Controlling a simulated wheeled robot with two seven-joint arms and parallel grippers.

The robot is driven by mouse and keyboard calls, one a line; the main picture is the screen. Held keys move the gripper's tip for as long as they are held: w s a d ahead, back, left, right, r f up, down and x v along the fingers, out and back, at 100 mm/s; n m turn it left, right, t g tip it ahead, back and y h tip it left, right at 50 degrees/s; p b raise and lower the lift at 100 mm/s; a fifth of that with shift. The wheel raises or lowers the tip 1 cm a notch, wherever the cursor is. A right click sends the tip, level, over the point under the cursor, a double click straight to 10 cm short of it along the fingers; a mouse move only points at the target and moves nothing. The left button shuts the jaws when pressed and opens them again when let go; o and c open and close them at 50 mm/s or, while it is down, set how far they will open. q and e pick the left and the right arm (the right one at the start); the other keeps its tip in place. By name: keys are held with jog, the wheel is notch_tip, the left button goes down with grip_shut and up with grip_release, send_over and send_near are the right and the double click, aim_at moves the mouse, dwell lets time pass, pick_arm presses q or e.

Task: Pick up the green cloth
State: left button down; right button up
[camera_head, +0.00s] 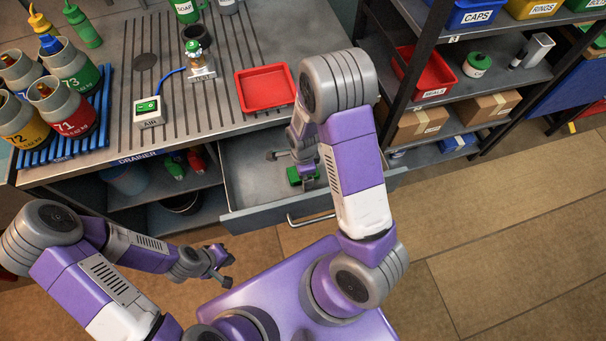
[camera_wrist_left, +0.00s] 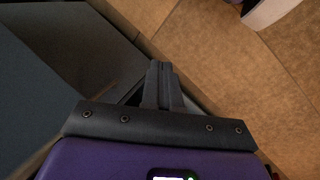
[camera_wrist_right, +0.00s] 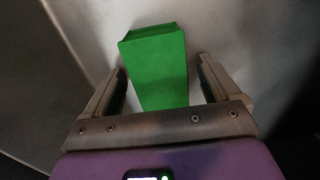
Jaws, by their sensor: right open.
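The green cloth (camera_head: 294,176) is a folded block lying in the open drawer, partly hidden by my right gripper in the head view. In the right wrist view the green cloth (camera_wrist_right: 158,70) shows between the fingers, with a gap on each side. My right gripper (camera_wrist_right: 160,72) is open above the cloth. In the head view my right arm reaches over the drawer (camera_head: 248,165). My left gripper (camera_head: 229,270) is outside the drawer, in front of the counter; its fingers (camera_wrist_left: 160,75) are together and empty in the left wrist view.
A shelf rack (camera_head: 515,75) with bins and boxes stands at the right. The floor (camera_head: 500,230) at the right is clear.

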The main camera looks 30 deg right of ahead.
jog(key=shift+c, duration=0.3)
jog(key=c, duration=1)
jog(key=shift+r, duration=0.15)
